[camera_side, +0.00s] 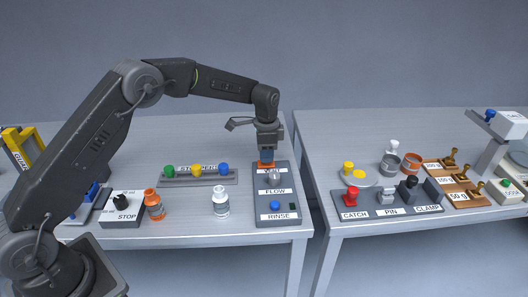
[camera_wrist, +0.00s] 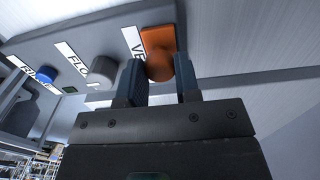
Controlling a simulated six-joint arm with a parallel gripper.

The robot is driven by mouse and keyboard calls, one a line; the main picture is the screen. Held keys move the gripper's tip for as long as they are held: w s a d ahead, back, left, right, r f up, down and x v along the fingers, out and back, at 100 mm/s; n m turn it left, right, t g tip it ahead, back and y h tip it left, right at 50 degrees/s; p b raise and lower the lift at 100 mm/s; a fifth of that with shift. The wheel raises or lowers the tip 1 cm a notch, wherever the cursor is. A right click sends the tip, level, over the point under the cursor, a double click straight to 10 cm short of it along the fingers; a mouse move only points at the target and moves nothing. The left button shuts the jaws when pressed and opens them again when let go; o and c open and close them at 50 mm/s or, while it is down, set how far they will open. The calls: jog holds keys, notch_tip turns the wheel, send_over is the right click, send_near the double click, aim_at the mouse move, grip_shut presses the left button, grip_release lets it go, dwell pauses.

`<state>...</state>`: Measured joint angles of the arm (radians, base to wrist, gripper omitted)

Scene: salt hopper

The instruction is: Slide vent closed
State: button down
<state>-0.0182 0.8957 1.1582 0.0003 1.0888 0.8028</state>
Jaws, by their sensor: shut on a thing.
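The orange vent slider (camera_side: 266,164) sits at the back end of a grey panel (camera_side: 290,206), beside the VENT label. My gripper (camera_side: 267,153) reaches down onto it from above. In the wrist view my gripper (camera_wrist: 158,82) has its two fingers on either side of the round orange knob of the vent slider (camera_wrist: 158,42). It is shut on this knob. The fingers hide part of the knob and of the VENT label. From these frames I cannot tell how far along its travel the slider stands.
On the same panel are a grey FLOW knob (camera_side: 273,180) and a blue RINSE button (camera_side: 275,205). Left stand a rack with coloured knobs (camera_side: 196,170), an orange jar (camera_side: 154,204) and a white-lidded jar (camera_side: 222,202). A gap separates the second table (camera_side: 330,130) at right.

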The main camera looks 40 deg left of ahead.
aim_at(282, 165)
jog(key=shift+w+d+r, duration=0.1)
jog(key=shift+w+d, duration=1.65)
jog(key=c, duration=0.8)
grip_release()
notch_tip(282, 165, up, 14)
